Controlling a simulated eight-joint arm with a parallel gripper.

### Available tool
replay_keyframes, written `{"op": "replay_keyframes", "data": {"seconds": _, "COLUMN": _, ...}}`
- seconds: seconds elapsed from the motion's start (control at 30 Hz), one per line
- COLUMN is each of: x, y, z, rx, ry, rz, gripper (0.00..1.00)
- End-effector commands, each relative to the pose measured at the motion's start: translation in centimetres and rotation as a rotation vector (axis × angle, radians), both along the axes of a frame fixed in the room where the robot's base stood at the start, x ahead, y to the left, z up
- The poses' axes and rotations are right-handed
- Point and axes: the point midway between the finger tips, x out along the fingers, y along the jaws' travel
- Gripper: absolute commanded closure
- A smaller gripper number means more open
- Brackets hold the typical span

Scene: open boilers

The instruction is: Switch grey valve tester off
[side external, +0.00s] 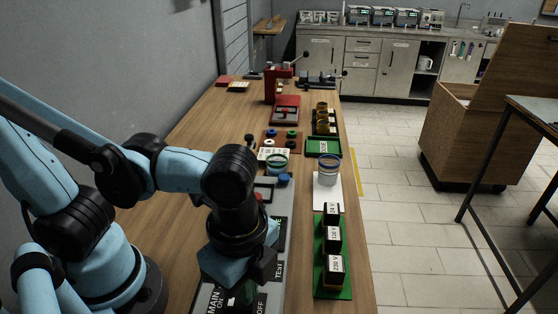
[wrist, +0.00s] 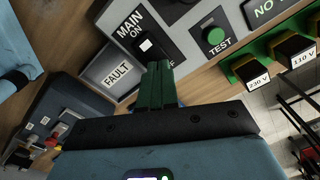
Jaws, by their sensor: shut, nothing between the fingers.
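The grey valve tester (side external: 284,238) lies along the table below my gripper (side external: 240,295). In the wrist view its panel shows a main switch (wrist: 147,44) with a white rocker on a black plate marked MAIN, ON and a partly covered OFF. A round green TEST button (wrist: 215,36) and a FAULT label (wrist: 117,74) flank it. My gripper (wrist: 155,66) is shut and empty, its green fingertips at the lower edge of the switch, over the OFF lettering. I cannot tell whether they touch it. In the side view my gripper hides the switch.
Black blocks marked with voltages (side external: 333,238) stand on a green tray (side external: 333,290) right of the tester. A banded cup (side external: 328,172) stands on a white sheet behind them. A red press (side external: 281,85) stands farther back. A wall borders the table's left side.

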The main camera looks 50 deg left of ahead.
Motion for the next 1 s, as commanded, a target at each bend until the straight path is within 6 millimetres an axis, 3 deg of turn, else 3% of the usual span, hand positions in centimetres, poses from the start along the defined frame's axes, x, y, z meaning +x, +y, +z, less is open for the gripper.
{"op": "replay_keyframes", "data": {"seconds": 1.0, "x": 0.0, "y": -0.1, "z": -1.3, "rx": 0.0, "ry": 0.0, "rz": 0.0, "gripper": 1.0}}
